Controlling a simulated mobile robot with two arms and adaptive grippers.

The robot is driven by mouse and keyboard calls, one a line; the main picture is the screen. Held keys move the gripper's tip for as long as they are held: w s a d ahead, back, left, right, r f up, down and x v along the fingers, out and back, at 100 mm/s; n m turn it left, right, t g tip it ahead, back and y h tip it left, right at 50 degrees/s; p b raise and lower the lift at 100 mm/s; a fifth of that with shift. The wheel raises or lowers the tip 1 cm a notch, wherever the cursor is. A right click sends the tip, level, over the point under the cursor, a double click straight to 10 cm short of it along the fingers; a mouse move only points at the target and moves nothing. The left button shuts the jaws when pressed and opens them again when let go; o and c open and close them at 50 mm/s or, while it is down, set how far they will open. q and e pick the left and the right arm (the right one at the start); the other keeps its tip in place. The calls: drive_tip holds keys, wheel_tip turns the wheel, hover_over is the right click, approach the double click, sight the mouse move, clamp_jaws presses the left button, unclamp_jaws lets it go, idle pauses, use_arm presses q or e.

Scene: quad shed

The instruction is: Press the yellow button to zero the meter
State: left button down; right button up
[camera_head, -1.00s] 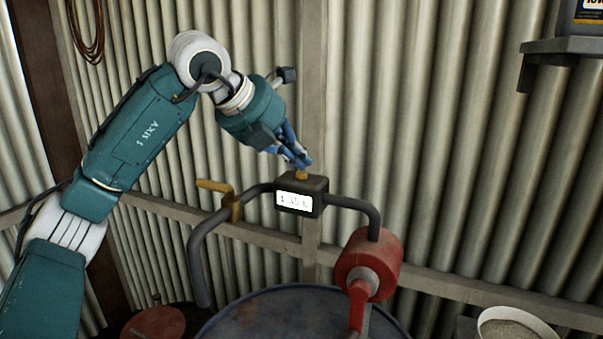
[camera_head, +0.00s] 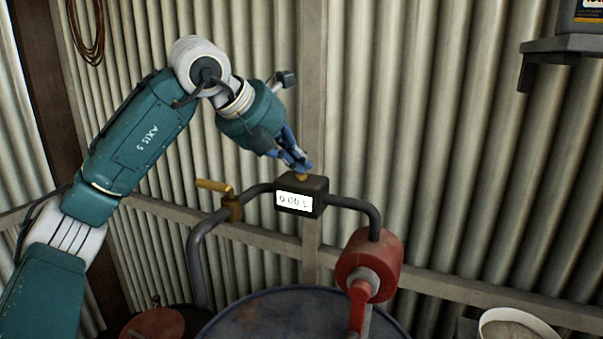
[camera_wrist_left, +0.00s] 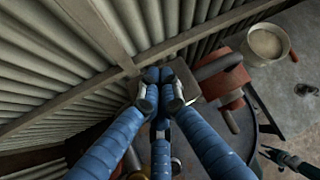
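The meter (camera_head: 318,198) is a small dark box on a bent pipe, and its display reads 0.00 L. The yellow button (camera_head: 302,178) sits on top of it and shows just below the blue fingertips of my left gripper (camera_head: 303,165). The fingertips touch the button from above, as far as I can see. In the left wrist view my left gripper (camera_wrist_left: 163,78) has its blue fingers brought together, with nothing seen between them. They hide the button there, and part of the meter (camera_wrist_left: 186,78) shows beside them.
A yellow valve handle (camera_head: 213,186) stands on the pipe left of the meter. A red pump (camera_head: 385,258) with a crank is at the right, above a blue drum (camera_head: 285,312). Corrugated walls stand behind. A shelf (camera_head: 575,46) is at the upper right.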

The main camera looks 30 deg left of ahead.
sight(299, 176)
use_arm(q)
drive_tip(key=shift+r+p, duration=0.75)
drive_tip(key=shift+r, duration=0.05)
drive_tip(key=shift+r, duration=0.15)
wheel_tip(299, 176, up, 5)
drive_tip(key=p, duration=0.4)
idle(0.6)
